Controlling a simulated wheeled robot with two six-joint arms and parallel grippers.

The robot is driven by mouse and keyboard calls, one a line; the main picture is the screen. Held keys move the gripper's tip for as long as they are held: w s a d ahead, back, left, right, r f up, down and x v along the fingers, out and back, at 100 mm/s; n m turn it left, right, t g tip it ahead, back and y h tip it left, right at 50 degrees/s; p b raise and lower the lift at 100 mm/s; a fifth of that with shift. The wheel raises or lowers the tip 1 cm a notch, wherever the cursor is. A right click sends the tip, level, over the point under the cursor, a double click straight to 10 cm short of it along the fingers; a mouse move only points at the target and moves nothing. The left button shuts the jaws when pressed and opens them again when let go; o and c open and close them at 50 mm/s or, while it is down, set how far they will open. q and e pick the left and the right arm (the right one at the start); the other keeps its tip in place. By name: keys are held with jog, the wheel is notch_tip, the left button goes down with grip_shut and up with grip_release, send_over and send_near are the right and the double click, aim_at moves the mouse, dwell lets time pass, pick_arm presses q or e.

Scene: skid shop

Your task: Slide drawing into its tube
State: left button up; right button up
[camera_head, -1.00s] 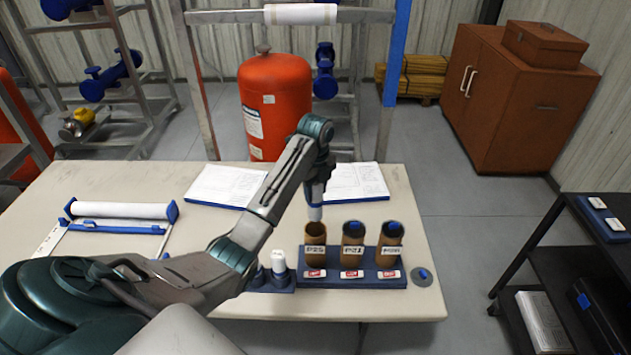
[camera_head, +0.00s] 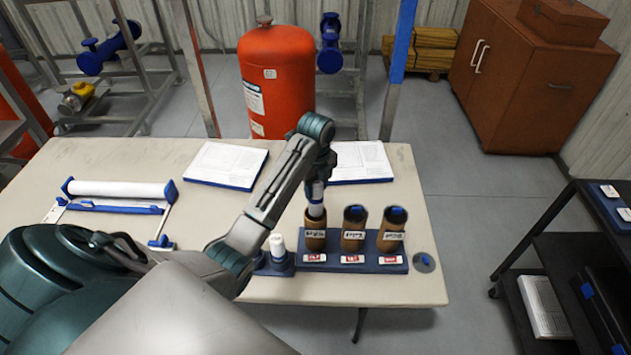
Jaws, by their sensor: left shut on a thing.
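My right gripper is out of view.
A white capped piece (camera_head: 277,245) stands on a blue base left of the rack. Papers on a board (camera_head: 227,164) and a roll holder (camera_head: 118,189) lie further left.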

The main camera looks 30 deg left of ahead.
aim_at(316, 206)
pick_arm(q)
jog(key=shift+a, duration=0.1)
jog(key=shift+f, duration=0.15)
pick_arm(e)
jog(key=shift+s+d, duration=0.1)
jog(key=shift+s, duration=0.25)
pick_arm(q)
jog(key=shift+f, duration=0.15)
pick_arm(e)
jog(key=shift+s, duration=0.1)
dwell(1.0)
pick_arm(q)
jog(key=shift+f, duration=1.1)
dwell(0.5)
jog(key=shift+f+b, duration=1)
jog(key=shift+f, duration=2.05)
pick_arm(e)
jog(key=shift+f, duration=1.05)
pick_arm(q)
jog(key=o, duration=1.5)
